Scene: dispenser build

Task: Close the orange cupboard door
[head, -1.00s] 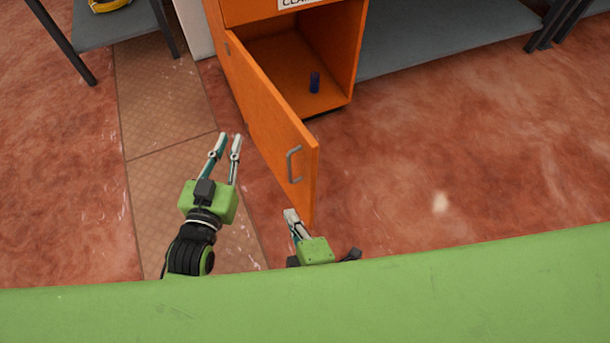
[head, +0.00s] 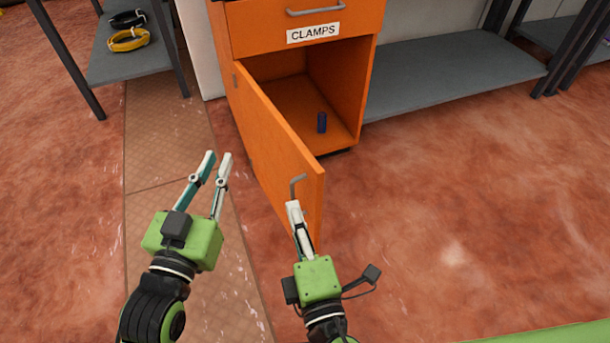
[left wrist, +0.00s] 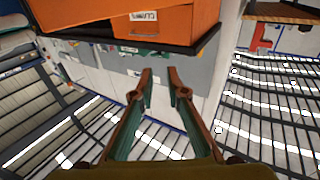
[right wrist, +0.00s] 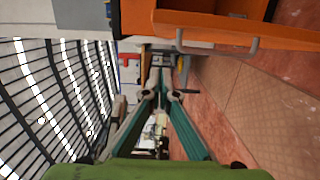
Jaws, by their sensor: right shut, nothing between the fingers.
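The orange cupboard door (head: 277,150) stands open in the head view, hinged at the cupboard's left side, its free edge toward me. Its grey handle (head: 297,184) is near that edge; a handle also shows at the top of the right wrist view (right wrist: 218,46). The cupboard's inside (head: 300,105) is exposed. My right gripper (head: 293,206) is shut and empty; its tips overlap the door just below the handle, and I cannot tell whether they touch. My left gripper (head: 217,156) is open and empty, left of the door; its spread fingers show in the left wrist view (left wrist: 158,75).
A drawer labelled CLAMPS (head: 310,25) is above the opening. A grey shelf (head: 450,75) is at right; another shelf (head: 110,65) with coiled cables is at left. The red floor right of the door is clear.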

